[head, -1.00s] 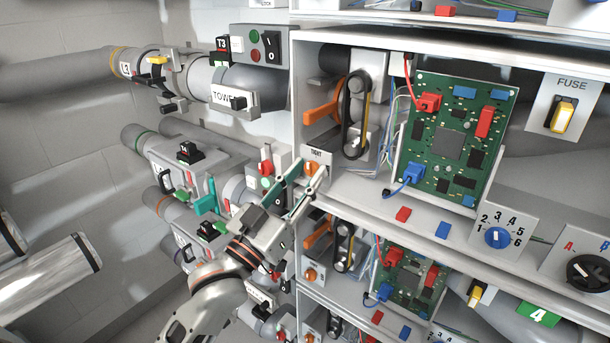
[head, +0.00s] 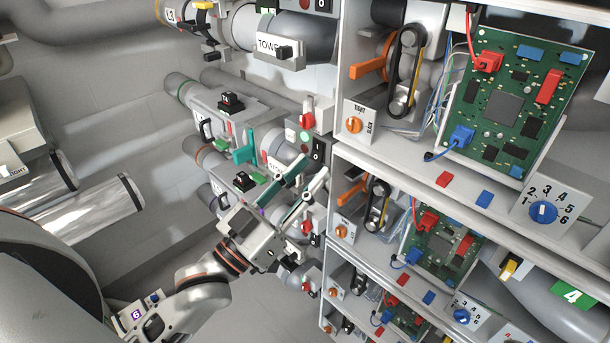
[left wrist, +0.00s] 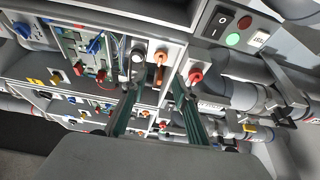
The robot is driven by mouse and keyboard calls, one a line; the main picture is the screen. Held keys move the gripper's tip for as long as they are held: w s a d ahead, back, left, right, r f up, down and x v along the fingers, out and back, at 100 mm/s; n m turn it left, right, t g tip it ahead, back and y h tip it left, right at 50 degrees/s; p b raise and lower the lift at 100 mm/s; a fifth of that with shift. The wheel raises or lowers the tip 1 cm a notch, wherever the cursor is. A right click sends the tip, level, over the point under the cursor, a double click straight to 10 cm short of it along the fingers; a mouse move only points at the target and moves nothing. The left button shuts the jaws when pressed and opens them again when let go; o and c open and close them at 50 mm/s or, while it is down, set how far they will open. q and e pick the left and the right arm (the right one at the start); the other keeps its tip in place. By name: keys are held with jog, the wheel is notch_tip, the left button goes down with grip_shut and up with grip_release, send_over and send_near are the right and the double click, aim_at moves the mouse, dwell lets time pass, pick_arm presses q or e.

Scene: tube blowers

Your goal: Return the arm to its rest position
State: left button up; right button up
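My left arm (head: 205,290) comes in from the lower left in the head view. Its gripper (head: 313,174) is in front of the left edge of the shelf unit, below and left of the upper orange tight/slack knob (head: 353,125). The two fingers are spread apart with nothing visible between them. In the left wrist view the dark green fingers (left wrist: 155,88) also stand apart and empty, pointing toward the shelves and pipes. Whether they touch anything behind is not clear. My right gripper is not in view.
The shelf unit (head: 400,178) with green circuit boards (head: 505,100), belts and knobs fills the right. Grey pipe units with red (head: 308,112) and teal (head: 244,147) handles stand just behind the gripper. Open floor and wall lie to the left, with metal cylinders (head: 95,208) there.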

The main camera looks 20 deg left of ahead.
pick_arm(q)
jog(key=shift+f, duration=0.2)
dwell(0.4)
jog(key=s+a+f+g+y, duration=0.15)
jog(key=f+g, duration=0.25)
jog(key=f, duration=1.2)
jog(key=s+f+g+y, duration=0.3)
jog(key=f, duration=1.3)
jog(key=s+f+g, duration=0.2)
jog(key=s+f, duration=0.2)
jog(key=f, duration=0.2)
jog(key=s+f+g+y, duration=0.1)
jog(key=s+f, duration=0.2)
jog(key=f, duration=0.3)
jog(key=shift+s+a+f+g, duration=0.2)
jog(key=shift+s+a+g, duration=0.1)
jog(key=shift+s+g, duration=0.1)
